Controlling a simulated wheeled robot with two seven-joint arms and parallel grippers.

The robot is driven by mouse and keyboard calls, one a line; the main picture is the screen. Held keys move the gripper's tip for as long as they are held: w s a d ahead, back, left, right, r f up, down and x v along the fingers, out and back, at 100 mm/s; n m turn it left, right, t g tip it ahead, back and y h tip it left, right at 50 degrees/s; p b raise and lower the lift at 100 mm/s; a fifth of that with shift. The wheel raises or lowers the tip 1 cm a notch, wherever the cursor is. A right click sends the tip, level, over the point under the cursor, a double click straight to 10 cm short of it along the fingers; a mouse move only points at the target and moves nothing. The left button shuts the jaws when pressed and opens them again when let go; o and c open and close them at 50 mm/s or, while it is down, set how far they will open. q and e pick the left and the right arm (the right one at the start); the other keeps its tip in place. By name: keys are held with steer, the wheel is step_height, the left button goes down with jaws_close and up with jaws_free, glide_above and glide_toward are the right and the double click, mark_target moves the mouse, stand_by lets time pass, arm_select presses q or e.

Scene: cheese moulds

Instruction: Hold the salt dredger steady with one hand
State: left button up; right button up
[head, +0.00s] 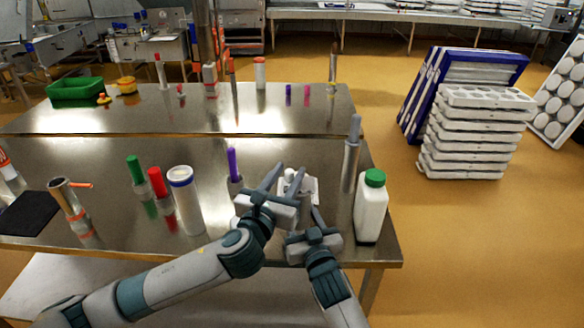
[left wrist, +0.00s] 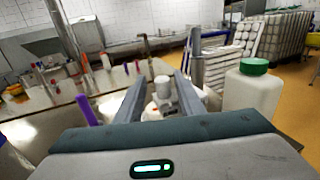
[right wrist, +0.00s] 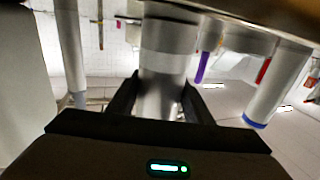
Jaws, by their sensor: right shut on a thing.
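A grey metal cylinder with a paler band, which looks like the salt dredger (right wrist: 166,62), stands between the fingers of my right gripper (right wrist: 160,100) in the right wrist view. That gripper is shut on it. In the head view my right gripper (head: 316,218) is low near the table's front edge, and my arms hide most of the dredger. My left gripper (head: 285,176) is open just left of the right one. In the left wrist view a pale capped object (left wrist: 161,90) shows between the spread left fingers (left wrist: 160,88); contact is not visible.
A white bottle with a green cap (head: 370,208) and a tall grey cylinder (head: 351,160) stand right of my grippers. A white cylinder (head: 185,200), red marker (head: 160,190), green marker (head: 137,170) and purple marker (head: 234,165) stand left. Stacked white moulds (head: 470,135) are beyond the table.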

arm_select(q)
steer(key=v, duration=0.7)
steer(key=shift+s+a, duration=0.15)
steer(key=shift+s, duration=0.2)
stand_by(0.4)
arm_select(e)
steer(key=o, duration=1.4)
steer(key=shift+s, duration=0.15)
steer(key=v, duration=1.1)
steer(key=shift+s+d, duration=0.15)
steer(key=shift+s, duration=0.15)
